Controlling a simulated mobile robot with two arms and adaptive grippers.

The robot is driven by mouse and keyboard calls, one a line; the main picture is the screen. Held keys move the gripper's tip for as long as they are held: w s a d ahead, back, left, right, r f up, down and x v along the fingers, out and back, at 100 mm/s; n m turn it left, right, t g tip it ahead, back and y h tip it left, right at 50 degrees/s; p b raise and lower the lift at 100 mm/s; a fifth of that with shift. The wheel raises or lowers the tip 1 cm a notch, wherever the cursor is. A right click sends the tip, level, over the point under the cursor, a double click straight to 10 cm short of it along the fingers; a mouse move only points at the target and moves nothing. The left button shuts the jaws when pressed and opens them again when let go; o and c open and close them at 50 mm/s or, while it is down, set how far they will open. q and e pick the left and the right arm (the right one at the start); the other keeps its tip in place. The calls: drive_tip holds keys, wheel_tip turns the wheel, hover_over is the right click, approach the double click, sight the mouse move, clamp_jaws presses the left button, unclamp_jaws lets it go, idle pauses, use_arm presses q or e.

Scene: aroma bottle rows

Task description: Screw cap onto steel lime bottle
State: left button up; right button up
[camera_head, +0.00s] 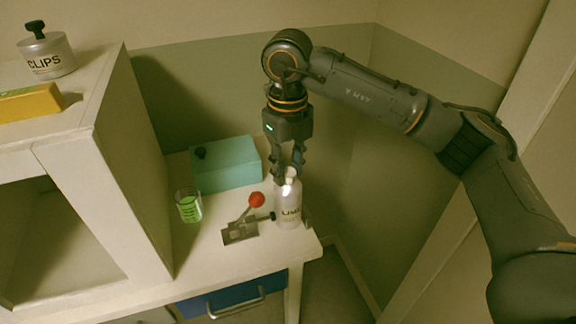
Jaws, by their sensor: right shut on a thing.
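A steel bottle (288,205) with a label reading "LIM…" stands upright near the right edge of the white table. It sits beside a toggle clamp (243,226) with a red ball handle. My right gripper (289,171) points straight down over the bottle's top. It is shut on a small pale cap (291,174) at the bottle's mouth. I cannot tell whether the cap sits on the neck or just above it. My left gripper is not in view.
A teal box (228,167) with a black knob stands behind the clamp. A glass of green liquid (188,206) stands left of it. A white shelf unit (110,150) at left bears a "CLIPS" jar (47,56) and a yellow block (30,102). A blue drawer (232,296) is below.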

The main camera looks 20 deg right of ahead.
drive_tip(key=m, duration=0.6)
drive_tip(key=shift+m, duration=0.3)
drive_tip(key=m, duration=0.7)
drive_tip(key=shift+p, duration=0.35)
drive_tip(key=o, duration=1.1)
drive_tip(key=shift+o, duration=0.2)
drive_tip(key=shift+r+p, duration=1.2)
drive_tip(key=shift+r, duration=0.6)
drive_tip(key=shift+r+p, duration=1.1)
drive_tip(key=shift+r, duration=0.65)
